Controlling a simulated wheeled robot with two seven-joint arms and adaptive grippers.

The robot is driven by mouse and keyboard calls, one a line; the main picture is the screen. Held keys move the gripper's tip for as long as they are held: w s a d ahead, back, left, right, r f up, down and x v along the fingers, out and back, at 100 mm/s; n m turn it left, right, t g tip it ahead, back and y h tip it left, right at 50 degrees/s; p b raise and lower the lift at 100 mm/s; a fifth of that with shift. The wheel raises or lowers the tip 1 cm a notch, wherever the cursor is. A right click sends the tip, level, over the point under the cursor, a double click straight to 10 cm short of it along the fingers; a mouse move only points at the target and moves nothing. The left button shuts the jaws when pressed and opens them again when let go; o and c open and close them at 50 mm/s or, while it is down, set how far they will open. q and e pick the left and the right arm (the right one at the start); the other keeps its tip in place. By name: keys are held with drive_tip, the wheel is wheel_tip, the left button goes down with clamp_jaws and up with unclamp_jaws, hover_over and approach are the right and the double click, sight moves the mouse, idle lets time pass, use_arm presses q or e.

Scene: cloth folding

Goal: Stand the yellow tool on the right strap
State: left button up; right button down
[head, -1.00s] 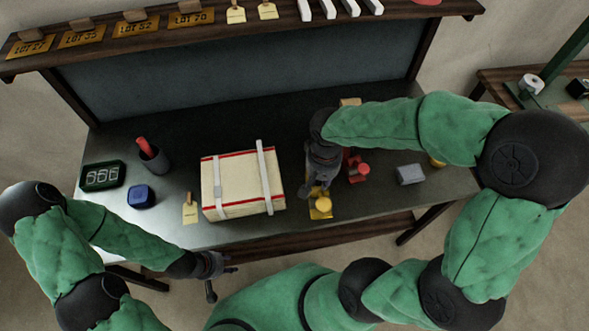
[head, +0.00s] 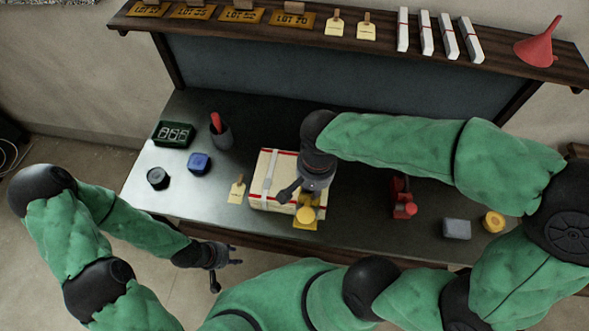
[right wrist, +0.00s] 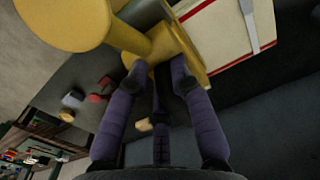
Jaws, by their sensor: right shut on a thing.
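The yellow tool (head: 306,214) has a round knob, a stem and a flat square base. The box's left strap (head: 269,174) is visible; the right strap is hidden behind my gripper. One pale strap (right wrist: 248,22) shows in the right wrist view. Whether the tool touches the box is unclear. My left gripper (head: 222,266) is open and empty at the table's front.
A red tool (head: 403,198), grey block (head: 456,228) and yellow roll (head: 493,221) are to the right. A shelf (head: 380,45) runs along the back.

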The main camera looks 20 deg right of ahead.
drive_tip(key=shift+w+d+f+b, duration=0.5)
drive_tip(key=shift+w+d+f, duration=0.7)
drive_tip(key=shift+w+f, duration=0.8)
drive_tip(key=shift+w+d+f+b, duration=0.5)
drive_tip(key=shift+w+d+f, duration=0.75)
drive_tip(key=shift+w+f, duration=0.7)
drive_tip(key=shift+w+d+f+b, duration=0.5)
drive_tip(key=shift+w+d+f, duration=0.95)
drive_tip(key=shift+f, duration=0.85)
drive_tip(key=shift+w+a+f, duration=0.2)
drive_tip(key=shift+a+f, duration=0.05)
drive_tip(key=c, duration=1.1)
unclamp_jaws()
drive_tip(key=shift+s, duration=0.1)
drive_tip(key=shift+r, duration=0.55)
wheel_tip(320, 180, up, 11)
drive_tip(key=p, duration=0.2)
drive_tip(key=shift+r, duration=0.15)
